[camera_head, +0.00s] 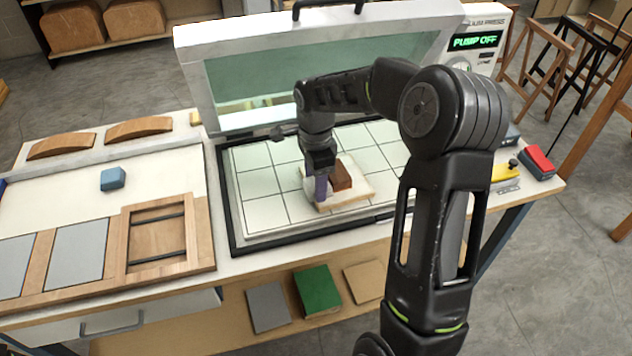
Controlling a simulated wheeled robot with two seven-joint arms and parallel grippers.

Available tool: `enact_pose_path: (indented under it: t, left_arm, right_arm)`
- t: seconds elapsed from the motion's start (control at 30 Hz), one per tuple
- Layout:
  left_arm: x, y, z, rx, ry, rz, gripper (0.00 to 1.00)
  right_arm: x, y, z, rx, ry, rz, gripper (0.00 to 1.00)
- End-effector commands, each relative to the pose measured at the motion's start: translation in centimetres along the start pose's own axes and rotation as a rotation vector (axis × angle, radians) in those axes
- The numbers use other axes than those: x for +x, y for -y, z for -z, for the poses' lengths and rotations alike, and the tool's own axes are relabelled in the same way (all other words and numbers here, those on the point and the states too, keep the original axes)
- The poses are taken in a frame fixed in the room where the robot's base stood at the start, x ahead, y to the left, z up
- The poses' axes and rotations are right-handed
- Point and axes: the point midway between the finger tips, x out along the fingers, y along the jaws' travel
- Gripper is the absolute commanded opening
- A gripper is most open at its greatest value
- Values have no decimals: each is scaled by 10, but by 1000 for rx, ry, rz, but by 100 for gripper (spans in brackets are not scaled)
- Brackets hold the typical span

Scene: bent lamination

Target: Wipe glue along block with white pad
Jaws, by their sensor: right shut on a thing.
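My right gripper (320,182) comes down over the gridded bed of the open press and is shut on a small pad, mostly hidden by the fingers; a pale edge shows at their left. A dark reddish-brown block (342,175) stands just to the right of the gripper, on a light wooden board (352,196) with a pale top. I cannot tell whether the pad touches the block or board. No glue can be made out at this size. My left gripper is not in view.
The press lid (215,80) stands raised behind the bed (262,205); the control box (475,42) reads "PUMP OFF". A blue block (112,179) and curved wooden pieces (138,128) lie on the left bench. A red-topped box (538,160) is at the right edge. The bed's left part is clear.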

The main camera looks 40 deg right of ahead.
Motion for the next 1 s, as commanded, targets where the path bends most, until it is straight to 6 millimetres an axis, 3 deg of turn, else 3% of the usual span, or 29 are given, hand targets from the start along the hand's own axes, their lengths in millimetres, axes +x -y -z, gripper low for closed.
enact_pose_path:
  t: [1.0]
  left_arm:
    - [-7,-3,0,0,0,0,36]
  right_arm:
    - [-1,26,0,0,0,0,18]
